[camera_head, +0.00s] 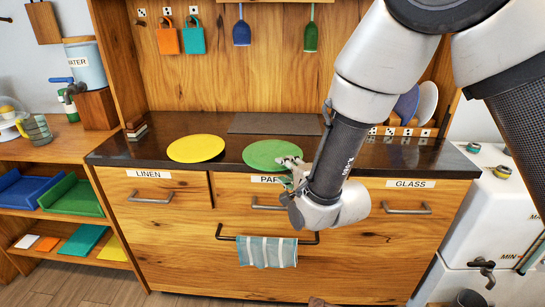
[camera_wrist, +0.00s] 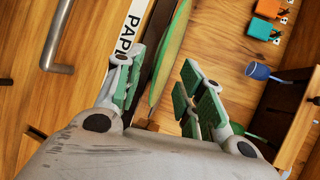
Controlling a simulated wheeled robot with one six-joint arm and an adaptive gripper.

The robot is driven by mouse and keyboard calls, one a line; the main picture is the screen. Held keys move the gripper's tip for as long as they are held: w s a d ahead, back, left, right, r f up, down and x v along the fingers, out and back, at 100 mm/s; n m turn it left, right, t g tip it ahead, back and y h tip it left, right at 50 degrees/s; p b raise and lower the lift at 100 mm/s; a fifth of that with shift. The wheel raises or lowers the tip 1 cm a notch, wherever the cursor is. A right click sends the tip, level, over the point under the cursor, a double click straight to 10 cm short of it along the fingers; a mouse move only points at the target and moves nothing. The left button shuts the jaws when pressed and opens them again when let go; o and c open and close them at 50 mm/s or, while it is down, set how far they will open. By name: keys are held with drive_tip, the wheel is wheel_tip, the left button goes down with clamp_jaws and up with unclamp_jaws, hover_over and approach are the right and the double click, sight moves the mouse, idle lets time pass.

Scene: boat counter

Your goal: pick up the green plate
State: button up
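The green plate (camera_head: 268,153) lies flat on the dark counter, to the right of a yellow plate. My gripper (camera_head: 291,165) is at the counter's front edge, over the plate's front right rim, and hides a little of that rim. In the wrist view the green plate (camera_wrist: 172,50) shows nearly edge-on between the two green-padded fingers of my gripper (camera_wrist: 162,78). The fingers stand apart, with visible space on both sides of the plate. I cannot tell whether its rim is inside the gap or just beyond it. No finger visibly touches it.
The yellow plate (camera_head: 196,148) lies left on the counter (camera_head: 130,152). A dark mat (camera_head: 276,123) lies behind. Drawers with a handle (camera_head: 150,199) and a hanging towel (camera_head: 267,252) are below the front edge. Plates (camera_head: 427,103) stand in a rack at the right.

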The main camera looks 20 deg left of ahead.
sight(283, 167)
drive_tip(key=x, duration=0.4)
drive_tip(key=shift+d, duration=0.15)
drive_tip(key=shift+c, duration=0.3)
clamp_jaws()
